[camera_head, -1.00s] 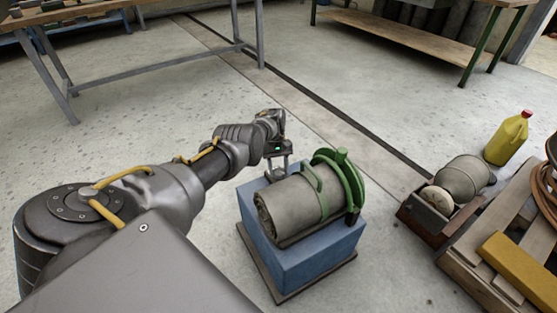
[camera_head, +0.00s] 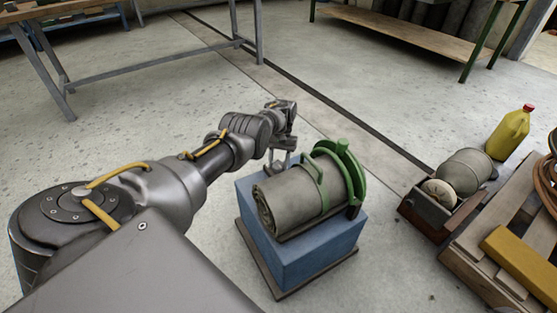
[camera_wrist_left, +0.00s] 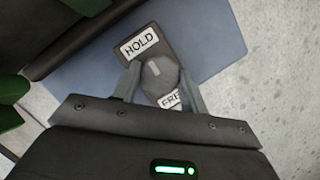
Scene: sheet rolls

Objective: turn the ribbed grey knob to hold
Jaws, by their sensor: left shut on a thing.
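The grey knob (camera_wrist_left: 161,76) sits on a dark label plate (camera_wrist_left: 152,30) on the blue block (camera_head: 300,258). In the left wrist view a short pale mark on the knob lies on its side toward the HOLD label (camera_wrist_left: 139,42) and points roughly at it. The FREE label (camera_wrist_left: 170,100) is partly covered. My left gripper (camera_wrist_left: 161,82) is shut on the knob, with one finger on each side. In the head view my left gripper (camera_head: 281,160) is at the block's back left, and the knob is mostly hidden there. My right gripper is not in view.
A grey sheet roll (camera_head: 290,198) with green bands lies on the block, close to my gripper. A green ring (camera_head: 350,172) stands at its end. A wooden pallet (camera_head: 480,262), a brown box (camera_head: 424,214) and a yellow jug (camera_head: 510,135) are at right.

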